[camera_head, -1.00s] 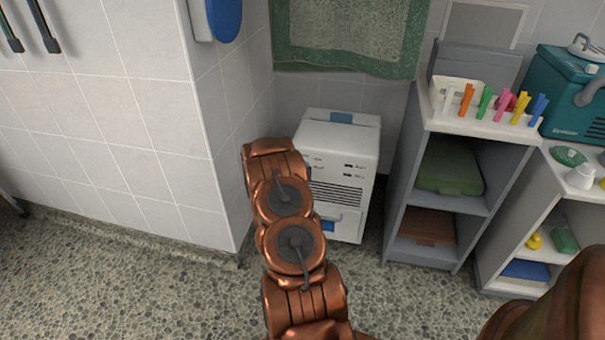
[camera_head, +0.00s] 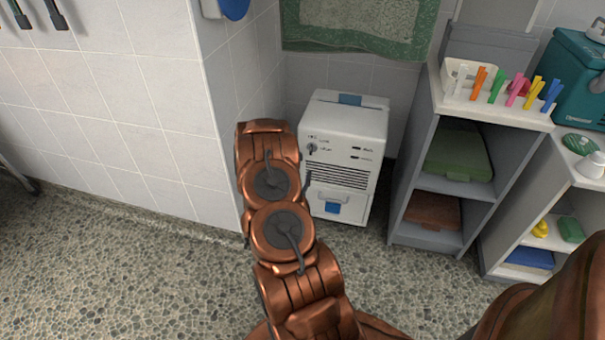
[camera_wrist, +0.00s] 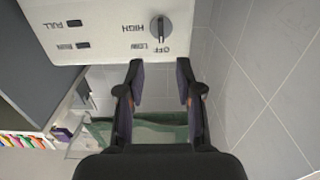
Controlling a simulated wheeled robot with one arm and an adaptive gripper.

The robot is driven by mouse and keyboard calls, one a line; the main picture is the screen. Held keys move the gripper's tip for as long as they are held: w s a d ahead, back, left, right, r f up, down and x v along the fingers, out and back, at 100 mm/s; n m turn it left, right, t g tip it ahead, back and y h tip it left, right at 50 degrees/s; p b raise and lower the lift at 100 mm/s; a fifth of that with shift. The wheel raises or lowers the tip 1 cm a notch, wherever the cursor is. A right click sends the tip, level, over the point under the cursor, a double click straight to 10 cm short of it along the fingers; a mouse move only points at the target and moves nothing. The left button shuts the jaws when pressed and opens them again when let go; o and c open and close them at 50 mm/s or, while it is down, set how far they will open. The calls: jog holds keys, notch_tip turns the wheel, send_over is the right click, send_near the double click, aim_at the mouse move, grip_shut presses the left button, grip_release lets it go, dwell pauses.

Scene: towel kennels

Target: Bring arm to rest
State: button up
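My gripper (camera_wrist: 160,72) shows in the wrist view with its two dark fingers apart and nothing between them. The fingertips appear just beside the edge of a white machine's front (camera_wrist: 95,30), close to a dark knob (camera_wrist: 161,28) marked OFF, LOW and HIGH. I cannot tell whether they touch the machine. In the head view my copper arm (camera_head: 275,215) reaches up toward the left side of the white machine (camera_head: 345,130), and the gripper is hidden behind it. The knob (camera_head: 311,148) is visible there, right of the arm.
A tiled wall (camera_head: 110,110) stands close to the arm's left. A grey shelf (camera_head: 415,150) with colored pegs on top stands right of the machine. A green-edged towel (camera_head: 360,45) hangs behind; it also shows in the wrist view (camera_wrist: 150,135). The speckled floor (camera_head: 120,275) is clear at left.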

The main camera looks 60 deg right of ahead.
jog(key=shift+r, duration=0.1)
dwell(0.5)
jog(key=w+a+r+n+t+y+p, duration=0.2)
jog(key=w+a+r+y+p, duration=0.65)
jog(key=w+a+r, duration=0.5)
jog(key=a+r+n+y+p, duration=0.2)
jog(key=a+r+y+p, duration=0.15)
jog(key=a+r, duration=0.45)
jog(key=a+r+n+y+p, duration=0.25)
jog(key=a+r+p, duration=0.3)
jog(key=a, duration=0.55)
jog(key=s+a+r+n+g+y+p, duration=0.25)
jog(key=s+a+r+p, duration=0.3)
jog(key=s+r, duration=0.45)
jog(key=s+a+r+n+g+y+p, duration=0.1)
jog(key=s+a+r+n+g+p, duration=0.25)
jog(key=s+a+r, duration=0.55)
jog(key=s+d+r+g+p, duration=0.1)
jog(key=s+r, duration=0.3)
jog(key=s, duration=0.4)
jog(key=s+r+n+g+h+p, duration=0.1)
jog(key=s+r+g+p, duration=0.2)
jog(key=s+r, duration=0.2)
jog(key=s, duration=0.3)
jog(key=shift+d+r, duration=0.2)
jog(key=shift+d, duration=0.2)
